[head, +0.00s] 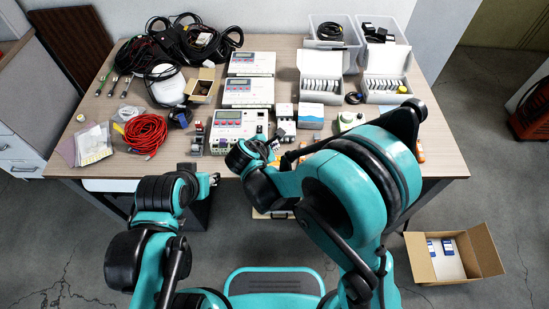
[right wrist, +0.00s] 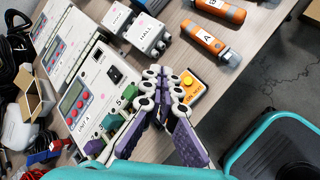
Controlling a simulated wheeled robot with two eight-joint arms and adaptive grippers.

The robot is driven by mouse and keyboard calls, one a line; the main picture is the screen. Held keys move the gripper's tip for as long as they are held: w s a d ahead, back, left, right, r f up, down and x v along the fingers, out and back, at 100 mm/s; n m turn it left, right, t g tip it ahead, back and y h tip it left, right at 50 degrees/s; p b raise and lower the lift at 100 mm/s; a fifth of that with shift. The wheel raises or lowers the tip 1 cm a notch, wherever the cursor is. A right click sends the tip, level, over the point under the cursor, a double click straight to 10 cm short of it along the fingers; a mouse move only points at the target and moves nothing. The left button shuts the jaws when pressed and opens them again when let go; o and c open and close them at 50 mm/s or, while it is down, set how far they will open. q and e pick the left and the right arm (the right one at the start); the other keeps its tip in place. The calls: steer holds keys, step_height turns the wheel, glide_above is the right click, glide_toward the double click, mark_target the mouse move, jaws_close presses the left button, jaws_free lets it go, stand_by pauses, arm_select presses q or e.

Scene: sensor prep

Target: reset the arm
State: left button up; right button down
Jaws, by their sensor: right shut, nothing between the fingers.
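My right gripper (right wrist: 178,88) is shut with nothing between its purple-padded fingers. It hangs over the front middle of the table, close to the white unit marked A (right wrist: 88,118) and its green connectors. In the head view the right gripper (head: 276,143) is small and partly hidden by my own wrist. My left gripper (head: 213,179) is at the table's front edge, left of the right one. It is too small and covered to show whether its fingers are open.
White instrument units (head: 236,124) line the table's middle (head: 184,72). A red cable coil (head: 145,134) lies left and black cables (head: 180,42) behind. Boxes of discs (head: 385,88) stand right. A cardboard box (head: 484,250) is on the floor.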

steer(key=s+d+r+m+g+y, duration=0.1)
steer(key=s+d+r+m, duration=0.3)
steer(key=d+m, duration=0.15)
steer(key=s+d+r+m+g+y, duration=0.1)
steer(key=s+d+r+m, duration=0.35)
steer(key=d, duration=0.25)
steer(key=s+d+r+m+y, duration=0.1)
steer(key=s+d+r+m, duration=0.2)
steer(key=s+m, duration=0.6)
steer(key=d+m, duration=0.2)
steer(key=m, duration=0.1)
steer(key=shift+s+d+t+y, duration=0.3)
steer(key=shift+s+t+y, duration=0.1)
